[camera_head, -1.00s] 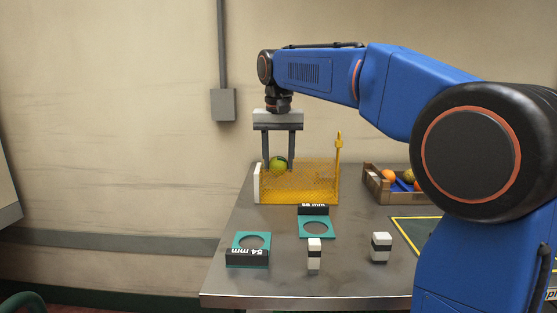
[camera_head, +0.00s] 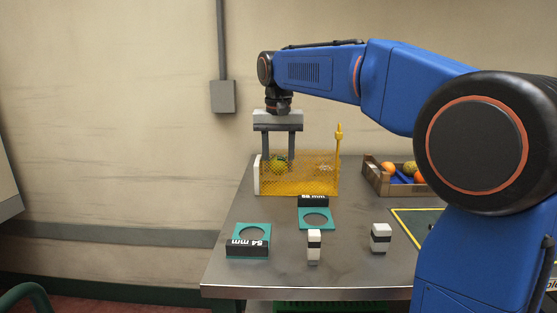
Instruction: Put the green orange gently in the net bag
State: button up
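The green orange (camera_head: 279,166) is between the two fingers of my gripper (camera_head: 278,164), which is shut on it. The fingers point straight down at the left part of the yellow net bag (camera_head: 310,182). The mesh covers the lower part of the orange and the fingertips, so the orange is down at the level of the bag's upper edge, inside it. Whether it touches the bottom of the bag cannot be told. The bag stands on the table with a white end plate at left and a yellow post at right.
A crate (camera_head: 376,181) with oranges and a blue item stands to the right, partly behind my arm. Two teal ring gauges (camera_head: 236,237) (camera_head: 328,223) and two black-and-white blocks (camera_head: 314,255) (camera_head: 381,244) stand in front. Bare table (camera_head: 280,270) lies along the front edge.

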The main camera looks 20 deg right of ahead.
jog(key=shift+f, duration=0.5)
dwell(0.3)
jog(key=o, duration=1.2)
jog(key=shift+r, duration=0.1)
jog(key=shift+r, duration=3.9)
